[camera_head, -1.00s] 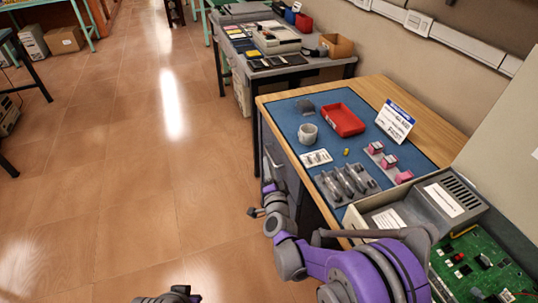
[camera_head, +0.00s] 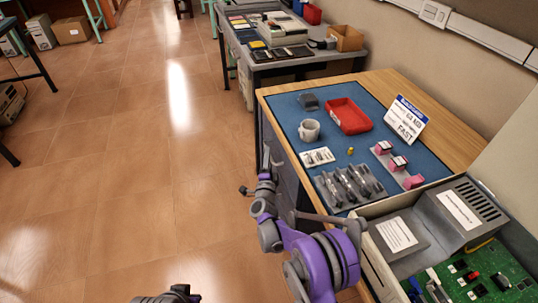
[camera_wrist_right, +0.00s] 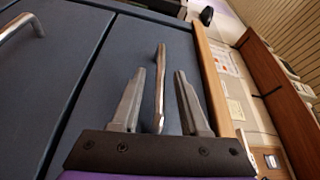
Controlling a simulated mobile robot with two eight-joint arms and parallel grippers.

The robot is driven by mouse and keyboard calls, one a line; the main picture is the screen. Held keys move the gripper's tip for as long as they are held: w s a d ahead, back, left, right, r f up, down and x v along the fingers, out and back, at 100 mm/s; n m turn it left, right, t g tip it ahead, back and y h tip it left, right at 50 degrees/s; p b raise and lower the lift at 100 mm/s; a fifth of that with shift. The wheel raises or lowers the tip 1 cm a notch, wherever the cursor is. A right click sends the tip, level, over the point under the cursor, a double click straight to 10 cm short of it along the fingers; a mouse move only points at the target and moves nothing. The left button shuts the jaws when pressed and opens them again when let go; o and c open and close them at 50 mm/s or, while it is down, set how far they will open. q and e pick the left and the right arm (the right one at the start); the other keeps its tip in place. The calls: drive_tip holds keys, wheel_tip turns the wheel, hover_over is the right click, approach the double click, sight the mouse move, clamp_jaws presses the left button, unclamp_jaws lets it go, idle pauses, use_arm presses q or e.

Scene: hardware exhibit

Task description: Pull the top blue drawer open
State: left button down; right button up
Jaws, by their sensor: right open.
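The top blue drawer (camera_wrist_right: 172,45) shows in the right wrist view as the panel beside the wooden desk edge, and appears shut. Its metal bar handle (camera_wrist_right: 161,65) lies between the two fingers of my right gripper (camera_wrist_right: 160,75), which is open. I cannot tell whether either finger touches the handle. In the head view my right gripper (camera_head: 260,175) is at the drawer side of the desk, and the handle is hard to make out there. A dark part of what seems my left gripper (camera_head: 170,296) shows at the bottom edge; its fingers are not clear.
The floor (camera_head: 130,190) left of the desk is clear.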

drive_tip(key=shift+w+d+r, duration=0.1)
drive_tip(key=shift+w, duration=0.8)
clamp_jaws()
idle(0.8)
